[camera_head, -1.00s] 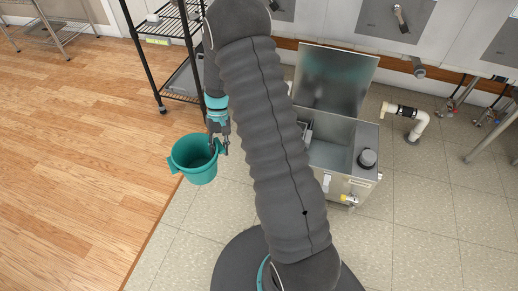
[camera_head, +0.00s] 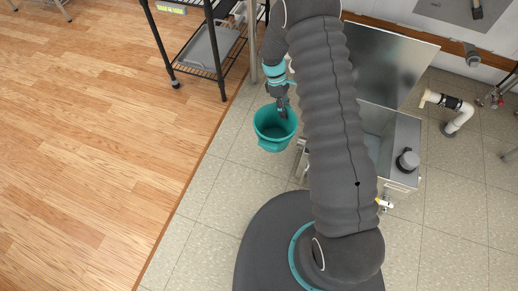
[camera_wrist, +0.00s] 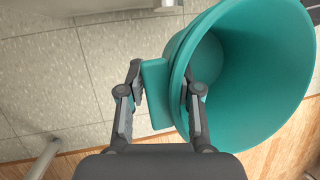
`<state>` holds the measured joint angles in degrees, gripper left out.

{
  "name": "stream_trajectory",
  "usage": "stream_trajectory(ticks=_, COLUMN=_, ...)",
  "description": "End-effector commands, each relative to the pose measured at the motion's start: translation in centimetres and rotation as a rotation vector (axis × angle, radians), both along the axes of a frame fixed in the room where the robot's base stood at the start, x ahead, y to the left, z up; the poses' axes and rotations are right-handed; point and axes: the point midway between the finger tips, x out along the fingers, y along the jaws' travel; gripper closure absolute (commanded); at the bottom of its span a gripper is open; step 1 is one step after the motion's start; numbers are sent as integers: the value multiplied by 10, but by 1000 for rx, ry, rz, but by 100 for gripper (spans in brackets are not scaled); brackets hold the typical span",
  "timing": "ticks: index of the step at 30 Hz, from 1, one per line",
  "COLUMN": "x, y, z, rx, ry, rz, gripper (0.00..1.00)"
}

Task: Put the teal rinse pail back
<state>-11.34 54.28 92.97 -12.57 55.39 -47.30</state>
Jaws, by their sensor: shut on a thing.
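In the wrist view the pail (camera_wrist: 262,75) fills the right side, open and empty as far as I see. My gripper (camera_wrist: 162,100) is shut on the pail's side, one finger inside the rim and one outside by the teal handle tab. How high the pail is above the floor I cannot tell.
A steel box (camera_head: 404,135) with its lid raised (camera_head: 388,60) stands on the tiles, partly behind my arm. A black wire rack (camera_head: 222,88) holding a grey tray (camera_head: 208,48) stands at the back. A white pipe (camera_head: 457,117) rises at right. The wood floor (camera_head: 90,150) at left is clear.

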Motion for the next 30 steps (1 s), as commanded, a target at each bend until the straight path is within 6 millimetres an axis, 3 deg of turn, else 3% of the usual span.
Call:
stream_trajectory(ticks=1, x=6, y=19, z=-17, rx=-1, ry=3, rz=181, gripper=100)
stream_trajectory(ticks=6, x=27, y=81, z=-59, rx=2, ry=4, rz=819, gripper=100)
stream_trajectory(ticks=12, x=35, y=145, z=-92, rx=3, ry=4, rz=1343, gripper=100)
stream_trajectory(ticks=18, x=35, y=170, z=-109, rx=3, ry=5, rz=1536, gripper=100)
stream_trajectory(ticks=24, x=35, y=172, z=-143, rx=4, ry=6, rz=1547, gripper=100)
stream_trajectory(ticks=30, x=36, y=171, z=-164, rx=2, ry=4, rz=1544, gripper=100)
